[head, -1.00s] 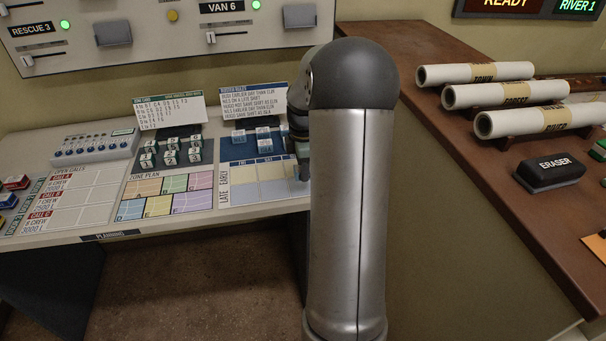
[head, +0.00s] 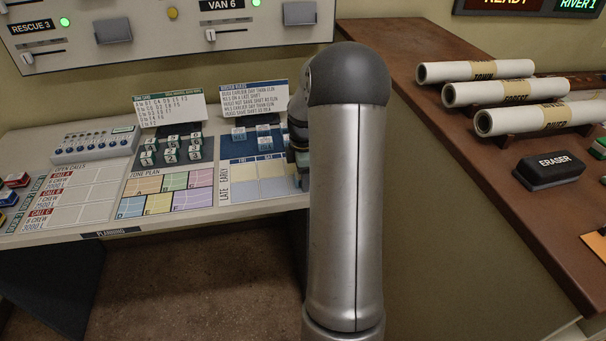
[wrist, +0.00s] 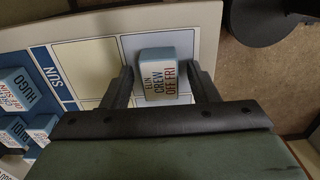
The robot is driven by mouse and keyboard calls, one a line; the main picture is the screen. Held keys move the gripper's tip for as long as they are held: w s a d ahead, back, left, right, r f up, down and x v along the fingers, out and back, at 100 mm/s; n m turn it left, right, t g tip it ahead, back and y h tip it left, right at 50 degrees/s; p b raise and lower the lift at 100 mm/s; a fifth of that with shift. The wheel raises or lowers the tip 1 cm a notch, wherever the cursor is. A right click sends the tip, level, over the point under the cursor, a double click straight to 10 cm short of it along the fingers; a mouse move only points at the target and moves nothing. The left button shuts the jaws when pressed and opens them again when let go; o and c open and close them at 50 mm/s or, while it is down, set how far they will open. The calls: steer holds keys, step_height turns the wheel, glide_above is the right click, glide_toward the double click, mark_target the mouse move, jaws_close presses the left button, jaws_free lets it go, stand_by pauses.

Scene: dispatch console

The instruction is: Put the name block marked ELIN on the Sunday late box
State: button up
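The ELIN name block (wrist: 165,78), with a blue side and a white face also reading CREW and OFF FRI, is in the wrist view, lying slightly turned on the blue-grey box. That box (wrist: 132,43) is the Sunday late one, past the yellow Sunday early box (wrist: 85,62) from the SUN label. My gripper (wrist: 161,68) straddles the block with its fingers apart; a gap shows on the left, while the right finger overlaps the block's edge. In the head view my gripper (head: 301,165) is mostly behind my arm, which hides the Sunday column.
Other name blocks, including HUGO (wrist: 16,88), stand at the left in the wrist view. In the head view are the roster board (head: 228,172), a rules card (head: 253,106), the zone plan (head: 150,188) with number blocks, and a side counter with rolled maps (head: 475,71).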

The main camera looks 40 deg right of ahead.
steer(key=shift+r, duration=0.1)
step_height(320, 180, up, 12)
steer(key=s+a+r+m, duration=0.1)
steer(key=s+a+m, duration=0.2)
steer(key=a, duration=0.6)
steer(key=s+a+m, duration=0.2)
steer(key=s+a, duration=0.2)
steer(key=a, duration=0.6)
steer(key=s+a+f+m, duration=0.4)
steer(key=s+a+m, duration=0.3)
steer(key=s+a, duration=0.3)
steer(key=s, duration=0.4)
steer(key=shift+s+a+f, duration=0.15)
steer(key=shift+a+f, duration=0.05)
steer(key=shift+a, duration=0.2)
